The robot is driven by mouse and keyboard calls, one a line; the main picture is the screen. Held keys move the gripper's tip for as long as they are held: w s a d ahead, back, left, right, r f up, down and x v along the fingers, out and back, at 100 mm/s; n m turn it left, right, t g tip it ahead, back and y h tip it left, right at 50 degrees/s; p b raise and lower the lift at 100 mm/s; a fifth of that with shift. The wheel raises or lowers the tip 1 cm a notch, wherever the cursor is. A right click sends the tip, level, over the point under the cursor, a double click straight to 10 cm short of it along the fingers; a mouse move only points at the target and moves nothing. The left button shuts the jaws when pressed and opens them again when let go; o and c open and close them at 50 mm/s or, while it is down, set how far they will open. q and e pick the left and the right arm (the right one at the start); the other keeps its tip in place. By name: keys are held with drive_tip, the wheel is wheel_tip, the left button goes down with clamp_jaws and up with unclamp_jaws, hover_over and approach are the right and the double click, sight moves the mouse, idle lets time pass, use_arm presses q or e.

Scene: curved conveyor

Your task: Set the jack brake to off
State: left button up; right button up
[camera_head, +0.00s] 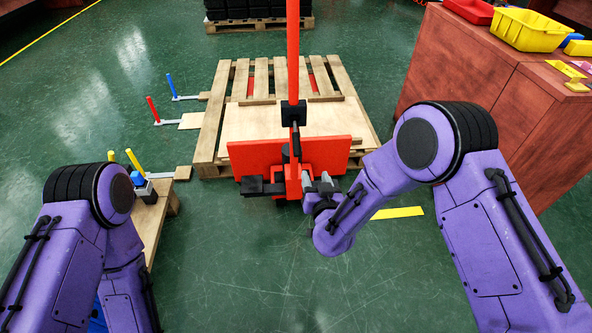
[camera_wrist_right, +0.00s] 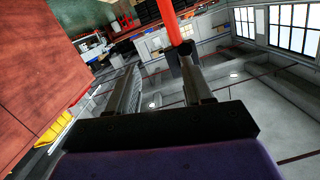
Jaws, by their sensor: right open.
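The red pallet jack (camera_head: 248,158) stands at the near end of a wooden pallet (camera_head: 208,135), its red handle pole (camera_head: 293,50) upright. A black block-like part (camera_head: 262,187) sits low on its left side; I cannot tell whether this is the brake or how the brake is set. My right gripper (camera_head: 318,181) is low at the jack's right front, close to the red upright; contact cannot be told. In the right wrist view the gripper (camera_wrist_right: 158,78) has its fingers apart with nothing seen between them, and the red pole (camera_wrist_right: 173,24) rises beyond. My left gripper is out of view.
A reddish wooden cabinet (camera_head: 455,75) stands at right, carrying a yellow bin (camera_head: 528,30). A small wooden bench (camera_head: 150,215) is at left beside my left arm. Red and blue posts (camera_head: 153,110) stand left of the pallet.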

sight(298, 147)
drive_tip(key=shift+n+t, duration=0.3)
drive_tip(key=shift+t, duration=0.6)
drive_tip(key=w+a+b, duration=0.1)
drive_tip(key=w, duration=0.3)
drive_tip(key=w+a+r+b, duration=0.1)
drive_tip(key=w, duration=0.3)
drive_tip(key=w+a+r+b, duration=0.1)
drive_tip(key=w+a, duration=0.1)
drive_tip(key=w, duration=0.3)
drive_tip(key=shift+w+r, duration=0.1)
drive_tip(key=shift+r, duration=0.1)
clamp_jaws()
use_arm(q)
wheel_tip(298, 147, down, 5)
